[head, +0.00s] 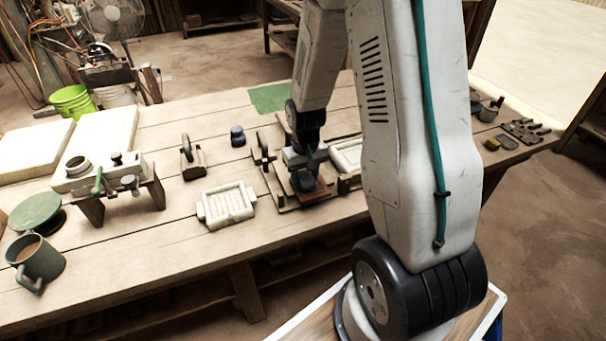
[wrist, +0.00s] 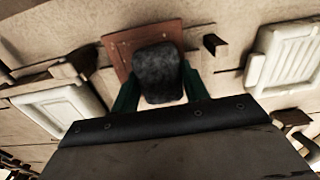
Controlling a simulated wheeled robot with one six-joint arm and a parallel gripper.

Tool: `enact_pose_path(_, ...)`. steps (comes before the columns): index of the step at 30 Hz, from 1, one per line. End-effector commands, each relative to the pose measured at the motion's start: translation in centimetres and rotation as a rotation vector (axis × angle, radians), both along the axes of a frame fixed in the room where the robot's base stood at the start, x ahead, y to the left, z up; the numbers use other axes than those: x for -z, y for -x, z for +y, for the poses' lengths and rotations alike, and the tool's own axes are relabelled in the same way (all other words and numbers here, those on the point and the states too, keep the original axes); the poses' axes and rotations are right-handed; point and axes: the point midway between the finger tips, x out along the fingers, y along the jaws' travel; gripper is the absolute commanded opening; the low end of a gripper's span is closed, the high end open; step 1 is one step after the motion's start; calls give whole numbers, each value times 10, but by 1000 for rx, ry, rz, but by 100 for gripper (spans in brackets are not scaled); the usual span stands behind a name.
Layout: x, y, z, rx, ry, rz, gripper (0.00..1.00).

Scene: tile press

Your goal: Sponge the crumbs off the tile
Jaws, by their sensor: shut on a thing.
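The tile (wrist: 122,47) is a flat reddish-brown square under my gripper; in the head view its edge (head: 318,194) shows on the wooden bench. My gripper (wrist: 157,88), with green fingers, is shut on a dark grey sponge (wrist: 158,72). The sponge is over the tile and covers much of it in the wrist view. In the head view my gripper (head: 305,172) is low over the tile. I cannot tell whether the sponge touches the tile. I cannot make out any crumbs; the sponge and gripper hide part of the tile.
Pale ribbed moulds lie on both sides, one left (head: 228,205) and one right (head: 347,156). A dark-knobbed wooden stamp (head: 190,158) and a small dark blue pot (head: 238,136) stand further left. A mug (head: 36,262) is at the front left. Bare bench lies at the front middle.

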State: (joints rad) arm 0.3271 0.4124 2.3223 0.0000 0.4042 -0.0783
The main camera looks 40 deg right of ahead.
Motion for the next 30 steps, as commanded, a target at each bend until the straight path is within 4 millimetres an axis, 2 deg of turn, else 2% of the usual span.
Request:
enact_pose_path(22, 0, 2, -26, 1, 0, 1, 27)
enact_pose_path(30, 2, -6, -28, 0, 0, 1, 27)
